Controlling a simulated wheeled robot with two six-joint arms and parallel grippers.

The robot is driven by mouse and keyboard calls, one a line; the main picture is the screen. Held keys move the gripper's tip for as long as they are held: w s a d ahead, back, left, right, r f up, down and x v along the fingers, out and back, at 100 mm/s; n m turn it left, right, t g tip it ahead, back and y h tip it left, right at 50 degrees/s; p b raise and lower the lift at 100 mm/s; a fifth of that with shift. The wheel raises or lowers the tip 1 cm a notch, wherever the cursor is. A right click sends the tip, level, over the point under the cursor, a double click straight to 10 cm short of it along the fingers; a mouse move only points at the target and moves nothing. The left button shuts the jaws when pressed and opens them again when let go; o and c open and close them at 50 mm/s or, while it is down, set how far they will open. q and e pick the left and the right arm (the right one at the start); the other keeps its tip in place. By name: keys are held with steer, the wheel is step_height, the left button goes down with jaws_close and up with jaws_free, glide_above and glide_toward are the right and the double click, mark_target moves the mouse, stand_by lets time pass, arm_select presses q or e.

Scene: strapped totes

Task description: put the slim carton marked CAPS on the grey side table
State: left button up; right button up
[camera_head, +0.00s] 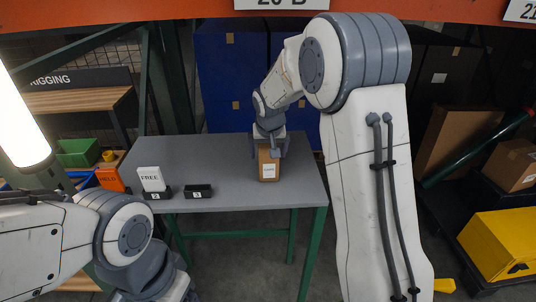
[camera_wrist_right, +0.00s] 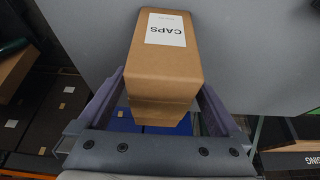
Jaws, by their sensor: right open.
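My right gripper (camera_head: 268,147) reaches down over the carton from behind. Its jaws are open, with one finger on each side of the carton. The carton's far lower part is hidden in the wrist view. My left arm comes in at the lower left of the head view, and its gripper is out of the picture.
On the same table, left of the carton, are a white FREE card (camera_head: 151,179) in a black holder marked 2 and a small black holder (camera_head: 198,191) marked 3. Shelving with bins stands at left. A yellow tote (camera_head: 498,243) sits at right. The table's back left is bare.

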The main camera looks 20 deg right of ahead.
steer(key=v, duration=0.9)
steer(key=shift+s+r+b, duration=0.15)
steer(key=shift+r+b, duration=0.15)
steer(key=shift+r, duration=0.1)
steer(key=shift+s+a+r, duration=0.2)
steer(key=shift+s+r, duration=0.1)
steer(key=shift+r, duration=0.1)
steer(key=s+a+f+n+g+y, duration=0.1)
steer(key=s+a+f+n, duration=0.15)
steer(key=s+a, duration=0.45)
steer(key=s+a+f+n+g+y, duration=0.1)
steer(key=s+a+n, duration=0.2)
steer(key=s+a, duration=0.35)
steer(key=s+a+f+n+g, duration=0.1)
steer(key=s+f+n, duration=0.1)
steer(key=s, duration=0.7)
steer(key=s+a+f+n+g, duration=0.1)
steer(key=s+f+n, duration=0.2)
steer(key=s, duration=0.7)
steer(key=shift+a+f+g, duration=0.25)
steer(key=shift+a+g, duration=0.05)
steer(key=shift+a, duration=0.05)
